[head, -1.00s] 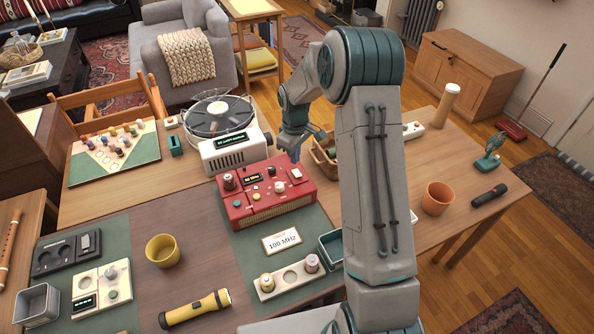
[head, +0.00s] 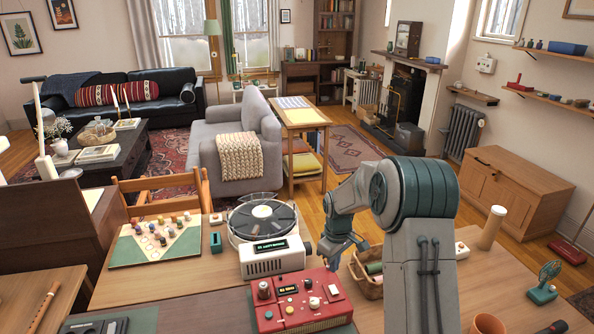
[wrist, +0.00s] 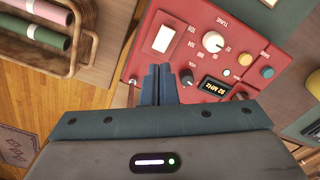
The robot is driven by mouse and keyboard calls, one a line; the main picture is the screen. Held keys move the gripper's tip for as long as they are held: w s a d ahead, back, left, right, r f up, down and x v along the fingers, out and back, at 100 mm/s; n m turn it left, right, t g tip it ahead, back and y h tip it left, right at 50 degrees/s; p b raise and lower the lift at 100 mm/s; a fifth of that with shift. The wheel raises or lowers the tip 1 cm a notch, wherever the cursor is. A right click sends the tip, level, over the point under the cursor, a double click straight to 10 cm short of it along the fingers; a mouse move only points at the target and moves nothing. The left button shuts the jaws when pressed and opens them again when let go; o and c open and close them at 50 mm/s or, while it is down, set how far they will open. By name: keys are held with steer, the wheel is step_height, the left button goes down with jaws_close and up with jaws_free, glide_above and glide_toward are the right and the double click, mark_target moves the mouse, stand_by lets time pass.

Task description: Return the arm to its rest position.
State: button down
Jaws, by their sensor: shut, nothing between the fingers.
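My gripper (head: 346,255) is shut and empty. In the head view it hangs at the end of my bent arm, just behind and to the right of a red radio box (head: 276,323) with knobs and a small lit display. In the wrist view the shut fingers (wrist: 158,84) point over the edge of the red box (wrist: 184,40), between its white button and a dark knob. The display there reads 92 MHz. I cannot tell the exact gap between the fingertips and the box.
A white turntable machine (head: 272,262) stands left of my gripper. A basket with rolls (head: 368,288) is close on the right. An orange cup (head: 487,325), a cream cylinder (head: 492,228) and a green fan-like object (head: 545,282) stand farther right. A game board (head: 150,244) lies at left.

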steer(key=s+r+m+t, duration=0.2)
steer(key=s+r+m, duration=0.2)
steer(key=s+r, duration=1)
steer(key=s+r+m, duration=0.2)
steer(key=s, duration=0.6)
steer(key=s+r+m+t, duration=0.1)
steer(key=s+r+m, duration=0.1)
steer(key=s, duration=0.7)
steer(key=shift+r+t, duration=0.3)
steer(key=shift+r, duration=0.55)
